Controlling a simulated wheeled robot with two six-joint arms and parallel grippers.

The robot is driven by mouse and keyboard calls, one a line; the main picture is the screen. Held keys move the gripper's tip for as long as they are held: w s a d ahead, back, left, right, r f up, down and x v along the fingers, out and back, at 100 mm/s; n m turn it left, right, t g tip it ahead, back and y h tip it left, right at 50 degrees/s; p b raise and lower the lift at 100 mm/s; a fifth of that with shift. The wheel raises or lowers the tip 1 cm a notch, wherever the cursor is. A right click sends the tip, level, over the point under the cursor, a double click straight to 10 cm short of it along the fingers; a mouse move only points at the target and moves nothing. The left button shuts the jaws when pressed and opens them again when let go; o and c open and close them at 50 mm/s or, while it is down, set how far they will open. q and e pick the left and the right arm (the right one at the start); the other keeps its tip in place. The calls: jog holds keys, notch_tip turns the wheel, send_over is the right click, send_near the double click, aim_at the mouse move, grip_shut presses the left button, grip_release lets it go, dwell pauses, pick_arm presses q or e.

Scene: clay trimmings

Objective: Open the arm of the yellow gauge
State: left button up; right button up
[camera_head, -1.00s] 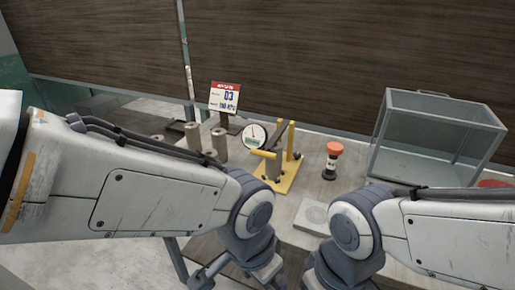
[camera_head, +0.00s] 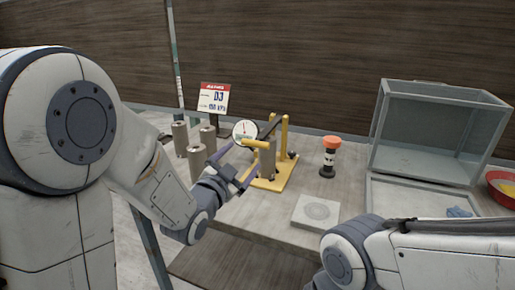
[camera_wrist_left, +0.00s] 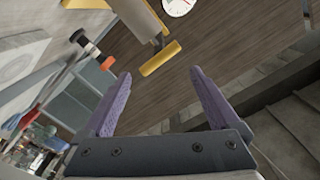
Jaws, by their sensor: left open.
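The yellow gauge stands on the table with its yellow base (camera_head: 266,182), a round white dial (camera_head: 246,130) and a grey cylinder between its yellow posts. Its yellow arm bar (camera_head: 255,143) lies across the front near the dial. My left gripper (camera_head: 247,155) is open, with its purple fingers just in front of the bar. In the left wrist view, the yellow bar (camera_wrist_left: 160,58) lies just beyond the gap between the open fingertips (camera_wrist_left: 161,73); I see no contact. The dial (camera_wrist_left: 178,5) is cut off at the top. My right gripper is out of view; only its arm shows.
Several grey cylinders (camera_head: 197,161) stand left of the gauge, near a sign (camera_head: 213,98). An orange-topped black-and-white object (camera_head: 329,158) stands to the right. A flat square block (camera_head: 316,212), a clear case (camera_head: 385,140) and a red bowl (camera_head: 497,190) are farther right.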

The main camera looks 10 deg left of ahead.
aim_at(254, 145)
pick_arm(q)
jog(key=p, duration=0.2)
jog(key=w+p, duration=0.1)
jog(key=p, duration=0.1)
jog(key=w+p, duration=0.1)
jog(key=p, duration=0.2)
jog(key=shift+w+d+r, duration=0.2)
jog(key=shift+d+r, duration=0.15)
jog(key=x, duration=0.5)
jog(key=p+x, duration=0.1)
jog(key=x, duration=0.2)
jog(key=shift+f, duration=0.3)
jog(key=shift+s, duration=0.1)
grip_shut()
